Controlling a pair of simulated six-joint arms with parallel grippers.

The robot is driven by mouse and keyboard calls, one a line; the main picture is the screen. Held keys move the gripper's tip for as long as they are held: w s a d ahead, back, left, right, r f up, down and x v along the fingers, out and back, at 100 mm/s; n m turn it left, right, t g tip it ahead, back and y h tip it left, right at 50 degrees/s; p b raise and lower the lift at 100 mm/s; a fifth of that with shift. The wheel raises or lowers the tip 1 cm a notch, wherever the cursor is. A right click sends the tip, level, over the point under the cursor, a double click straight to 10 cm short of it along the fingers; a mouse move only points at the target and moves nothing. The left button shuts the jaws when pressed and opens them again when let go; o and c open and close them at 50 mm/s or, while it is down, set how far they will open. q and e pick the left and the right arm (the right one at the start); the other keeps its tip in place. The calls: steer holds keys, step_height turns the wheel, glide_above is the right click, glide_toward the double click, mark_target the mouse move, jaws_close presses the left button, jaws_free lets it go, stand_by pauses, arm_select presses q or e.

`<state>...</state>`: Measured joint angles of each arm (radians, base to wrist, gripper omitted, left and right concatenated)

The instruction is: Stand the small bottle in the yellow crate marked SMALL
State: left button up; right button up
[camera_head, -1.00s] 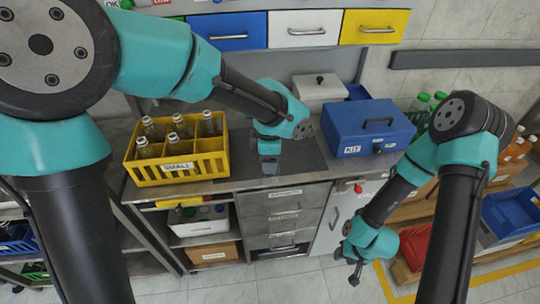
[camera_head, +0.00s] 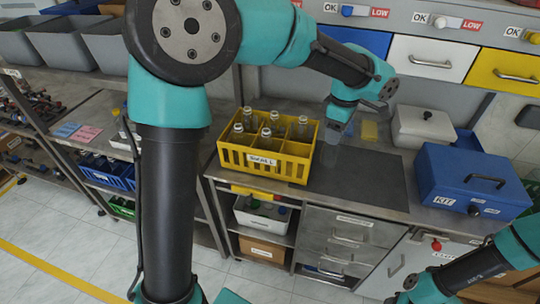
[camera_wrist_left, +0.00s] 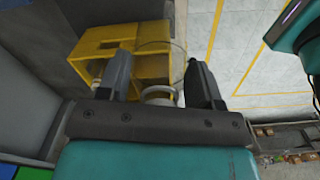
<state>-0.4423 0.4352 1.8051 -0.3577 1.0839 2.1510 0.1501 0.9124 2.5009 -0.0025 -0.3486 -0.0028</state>
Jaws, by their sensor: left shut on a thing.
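The yellow crate (camera_head: 290,167) marked SMALL stands on the metal worktop, with several clear bottles (camera_head: 266,140) upright in its compartments. In the left wrist view the crate (camera_wrist_left: 95,47) lies beyond my fingers, up and to the left. My left gripper (camera_head: 333,132) is just right of the crate's back right corner in the head view. In the left wrist view the left gripper (camera_wrist_left: 160,84) is shut on the small bottle (camera_wrist_left: 158,94), whose pale round end shows between the fingers. The rest of this bottle is mostly hidden.
A blue box marked KIT (camera_head: 450,185) and a pale box (camera_head: 422,127) stand to the right. A dark mat (camera_head: 365,183) lies bare in front of my left gripper.

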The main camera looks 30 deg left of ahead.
mark_target(291, 161)
arm_select(q)
steer(key=w+a+f, duration=0.1)
steer(key=a, duration=1)
steer(key=shift+w+a+n, duration=0.2)
steer(key=shift+w+n, duration=0.05)
steer(key=shift+n, duration=0.15)
steer(key=shift+f, duration=0.1)
step_height(291, 161, down, 6)
steer(key=shift+f, duration=1.95)
